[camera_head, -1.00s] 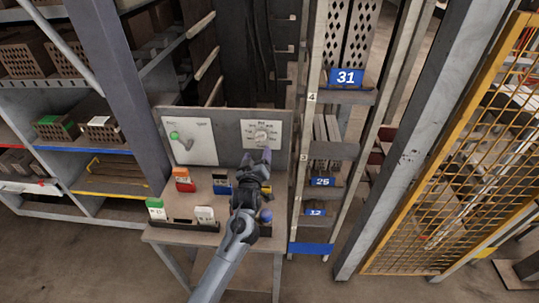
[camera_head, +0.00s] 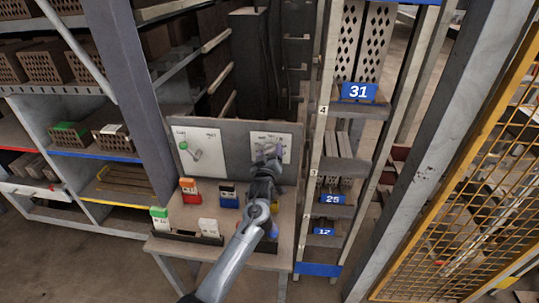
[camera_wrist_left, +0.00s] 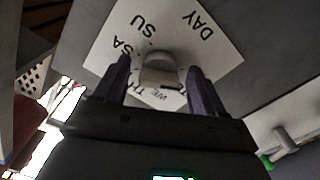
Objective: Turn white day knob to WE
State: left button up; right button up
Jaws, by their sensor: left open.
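The white day knob (camera_wrist_left: 160,70) sits on a white plate (camera_wrist_left: 215,50) marked DAY, with SU and SA legible and other day letters partly covered around it. In the head view the plate (camera_head: 286,152) is on the right of the grey panel, and my gripper largely covers the knob. My left gripper (camera_head: 267,155) is open in front of the plate. In the left wrist view its two dark fingers (camera_wrist_left: 158,66) stand on either side of the knob, with gaps visible. I cannot tell which day the knob points to. My right gripper is not in view.
A second white plate (camera_head: 215,160) with a green-tipped lever (camera_head: 187,147) is on the panel's left. Below, on the table (camera_head: 267,262), stand an orange box (camera_head: 189,191), a blue box (camera_head: 228,197) and white and green boxes. A rack with blue number labels rises at right.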

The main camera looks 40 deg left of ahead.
pick_arm(q)
jog(key=shift+c, duration=0.3)
jog(key=c, duration=1)
jog(key=m+p, duration=0.3)
jog(key=shift+r, duration=0.2)
jog(key=m+p, duration=0.3)
jog(key=m, duration=0.1)
jog(key=m+p, duration=0.2)
jog(key=m, duration=0.3)
jog(key=shift+f+m+p, duration=0.15)
jog(key=shift+m+p, duration=0.75)
jog(key=shift+m, duration=1)
